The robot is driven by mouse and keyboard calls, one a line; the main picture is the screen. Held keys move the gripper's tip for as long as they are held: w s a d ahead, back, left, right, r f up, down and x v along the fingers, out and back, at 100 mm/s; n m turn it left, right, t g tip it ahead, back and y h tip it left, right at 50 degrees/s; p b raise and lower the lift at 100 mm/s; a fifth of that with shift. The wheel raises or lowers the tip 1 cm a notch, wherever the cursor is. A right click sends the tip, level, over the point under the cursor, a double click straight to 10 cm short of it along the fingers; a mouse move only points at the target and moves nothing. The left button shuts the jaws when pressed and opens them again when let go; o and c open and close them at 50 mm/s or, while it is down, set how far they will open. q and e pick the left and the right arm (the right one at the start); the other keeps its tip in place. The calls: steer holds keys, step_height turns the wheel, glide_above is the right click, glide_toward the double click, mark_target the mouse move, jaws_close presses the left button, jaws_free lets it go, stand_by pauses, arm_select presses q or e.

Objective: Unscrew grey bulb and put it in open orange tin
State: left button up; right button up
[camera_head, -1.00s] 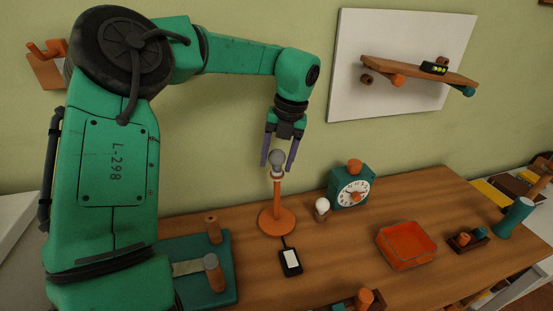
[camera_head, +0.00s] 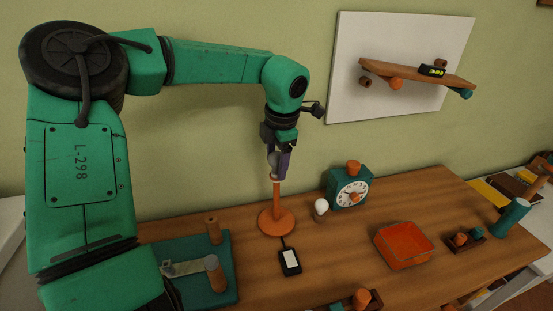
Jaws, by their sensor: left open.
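The grey bulb (camera_head: 272,158) sits at the top of the orange lamp stand (camera_head: 277,221), which stands upright on the wooden table. My left gripper (camera_head: 279,166) points down at the stand's top, with its purple fingers open on either side of the bulb and partly hiding it. I cannot tell whether a finger touches the bulb. The open orange tin (camera_head: 404,261), a square box with low walls, stands on the table to the right and looks empty. My right gripper is out of view.
A white bulb (camera_head: 321,205) in a small holder and a teal clock (camera_head: 348,191) stand right of the lamp. A switch box (camera_head: 290,260) lies in front of it. A teal board with pegs (camera_head: 225,282) is at left.

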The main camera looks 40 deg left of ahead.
arm_select(q)
steer(key=m+p, duration=0.1)
steer(key=m, duration=0.3)
steer(key=shift+r+t, duration=0.15)
steer(key=shift+t, duration=0.15)
steer(key=m+h+p, duration=0.1)
steer(key=m, duration=0.3)
steer(key=shift+m, duration=0.4)
steer(key=shift+f, duration=0.2)
steer(key=shift+c, duration=0.2)
